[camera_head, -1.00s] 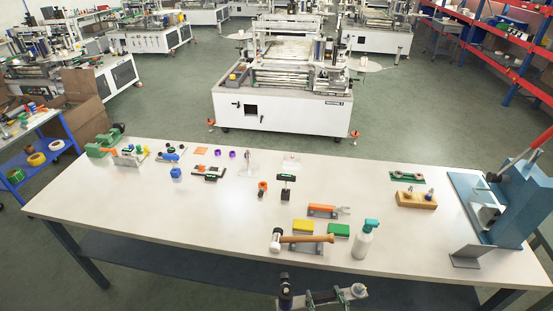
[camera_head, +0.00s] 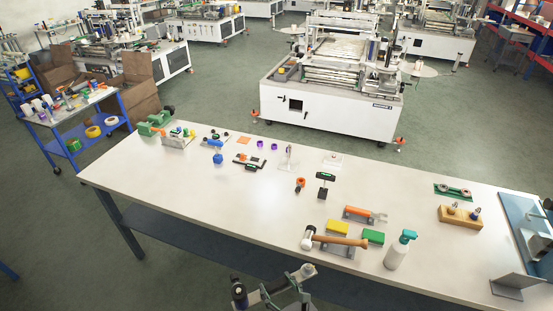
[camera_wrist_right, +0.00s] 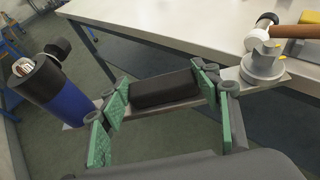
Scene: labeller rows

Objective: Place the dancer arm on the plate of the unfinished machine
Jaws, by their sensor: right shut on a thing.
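My right gripper (camera_head: 274,291) is at the bottom of the head view, in front of the bench's near edge. It also shows in the right wrist view (camera_wrist_right: 160,100), where its green-padded fingers are shut on the dancer arm. The dancer arm has a flat metal bar with a black block (camera_wrist_right: 165,88) between the fingers, a grey round hub (camera_wrist_right: 264,64) at one end and a blue and black cylinder (camera_wrist_right: 62,88) at the other. A white labeller machine (camera_head: 330,100) stands beyond the bench; its bare plate cannot be made out. My left gripper is not in view.
The white bench (camera_head: 150,190) lies between me and the machine. A hammer (camera_head: 335,239), a spray bottle (camera_head: 398,252), yellow and green blocks and a wooden holder (camera_head: 460,217) stand on it. A blue cart (camera_head: 75,125) stands left.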

